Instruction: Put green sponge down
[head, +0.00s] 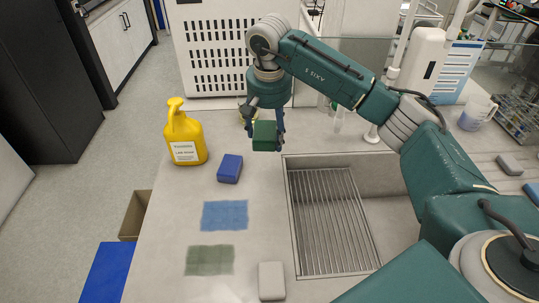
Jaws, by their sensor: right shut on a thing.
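The green sponge (264,136) is between the fingers of my right gripper (266,140), which is shut on it. They are near the back left corner of the sink, and the sponge seems to be above the counter. A blue sponge (230,168) lies on the counter to the left and nearer. A blue square patch (225,215) and a green square patch (210,260) lie on the counter left of the sink, the green one nearer to me. My left gripper is not in view.
A yellow bottle (185,135) stands at the counter's back left. The sink (335,220) with a ribbed floor is to the right. A grey block (271,281) lies at the front. The patches are uncovered.

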